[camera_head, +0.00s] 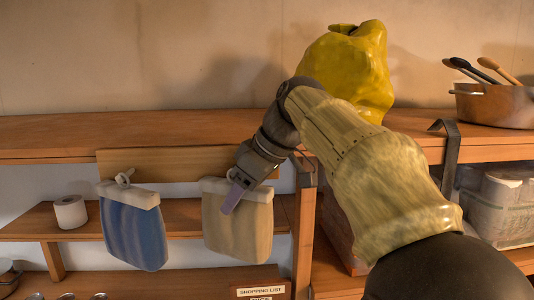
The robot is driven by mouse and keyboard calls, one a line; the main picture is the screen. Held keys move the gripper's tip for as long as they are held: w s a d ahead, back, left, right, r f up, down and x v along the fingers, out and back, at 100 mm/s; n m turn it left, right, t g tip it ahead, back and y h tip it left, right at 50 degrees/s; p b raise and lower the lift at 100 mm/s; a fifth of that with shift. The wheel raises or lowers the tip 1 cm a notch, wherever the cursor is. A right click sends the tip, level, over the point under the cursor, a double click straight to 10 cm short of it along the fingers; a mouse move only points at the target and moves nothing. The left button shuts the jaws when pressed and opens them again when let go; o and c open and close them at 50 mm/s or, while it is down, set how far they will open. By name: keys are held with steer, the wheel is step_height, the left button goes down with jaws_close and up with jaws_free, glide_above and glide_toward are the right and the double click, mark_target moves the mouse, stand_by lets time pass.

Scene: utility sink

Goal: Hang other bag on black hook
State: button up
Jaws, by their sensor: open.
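A yellow crumpled bag (350,68) stands on the top shelf behind my arm, its lower part hidden. A dark metal hook (449,155) is hooked over the shelf's front edge on the right, and nothing shows hanging on it. A blue bag (134,232) with a white top hangs from a peg on the wooden rail at the left. A beige bag (238,226) with a pale top hangs at the rail's right end; my gripper hides its hanging point. My gripper (233,195) is open, pointing down in front of the beige bag's upper part; contact cannot be told.
The wooden top shelf (180,128) is clear on the left. A brown pot (493,104) with utensils stands at the far right. Wrapped paper rolls (507,205) sit below it. A white roll (70,212) stands on the lower left shelf, and a shopping list sign (262,290) is at the bottom.

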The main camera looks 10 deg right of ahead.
steer(key=p+v, duration=0.2)
steer(key=v, duration=1.4)
steer(key=shift+s+d, duration=0.3)
steer(key=shift+s, duration=0.05)
steer(key=shift+r, duration=0.1)
